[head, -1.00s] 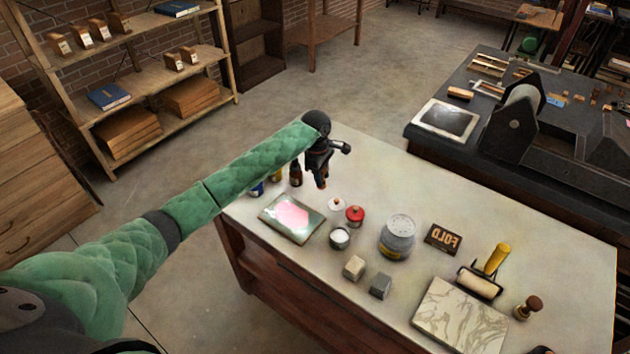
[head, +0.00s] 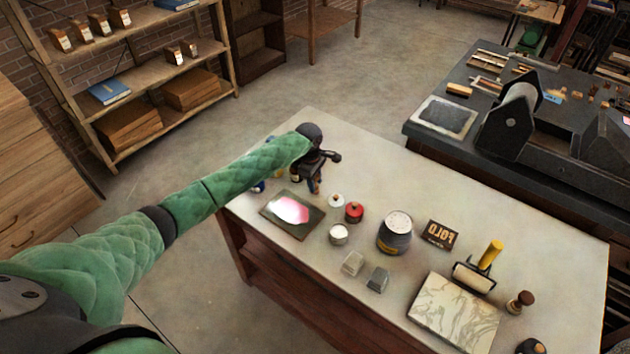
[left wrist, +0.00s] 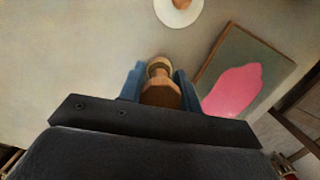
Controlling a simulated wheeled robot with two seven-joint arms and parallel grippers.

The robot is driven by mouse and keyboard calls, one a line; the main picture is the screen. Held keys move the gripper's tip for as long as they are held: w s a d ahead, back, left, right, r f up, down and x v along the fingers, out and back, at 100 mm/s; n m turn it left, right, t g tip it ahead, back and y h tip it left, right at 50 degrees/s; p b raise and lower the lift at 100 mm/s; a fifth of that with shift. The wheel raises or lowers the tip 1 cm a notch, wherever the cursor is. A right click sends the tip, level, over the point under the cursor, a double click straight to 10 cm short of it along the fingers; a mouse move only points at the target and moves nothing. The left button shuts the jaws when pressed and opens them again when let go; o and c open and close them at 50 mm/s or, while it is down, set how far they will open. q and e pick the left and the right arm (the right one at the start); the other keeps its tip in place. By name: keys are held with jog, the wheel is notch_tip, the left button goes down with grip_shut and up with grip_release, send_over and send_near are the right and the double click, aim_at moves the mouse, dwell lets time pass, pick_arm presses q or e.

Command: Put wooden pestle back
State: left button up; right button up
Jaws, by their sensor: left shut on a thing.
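My left gripper (head: 314,188) is over the far left part of the pale table, behind the tray with the pink patch. In the left wrist view its blue fingers (left wrist: 160,88) are shut on the wooden pestle (left wrist: 161,92). The pestle shows as a brown faceted handle with a paler ringed end pointing away from the wrist. In the head view the gripper mostly hides it. I cannot tell whether it touches the tabletop. My right gripper is not in view.
The back strip is clear.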

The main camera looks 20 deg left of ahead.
pick_arm(q)
jog(key=o, duration=1.1)
jog(key=shift+f, duration=0.1)
jog(key=shift+o, duration=0.2)
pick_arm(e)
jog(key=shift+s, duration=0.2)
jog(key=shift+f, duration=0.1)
pick_arm(q)
jog(key=shift+r, duration=0.35)
jog(key=r+b, duration=0.1)
jog(key=r, duration=0.2)
jog(key=r+b, duration=0.1)
jog(key=r, duration=0.2)
jog(key=a+r+b, duration=0.1)
jog(key=r, duration=0.2)
jog(key=shift+w+a+r+b, duration=0.1)
jog(key=shift+r+b, duration=0.3)
jog(key=shift+a+r, duration=0.1)
jog(key=shift+r, duration=0.75)
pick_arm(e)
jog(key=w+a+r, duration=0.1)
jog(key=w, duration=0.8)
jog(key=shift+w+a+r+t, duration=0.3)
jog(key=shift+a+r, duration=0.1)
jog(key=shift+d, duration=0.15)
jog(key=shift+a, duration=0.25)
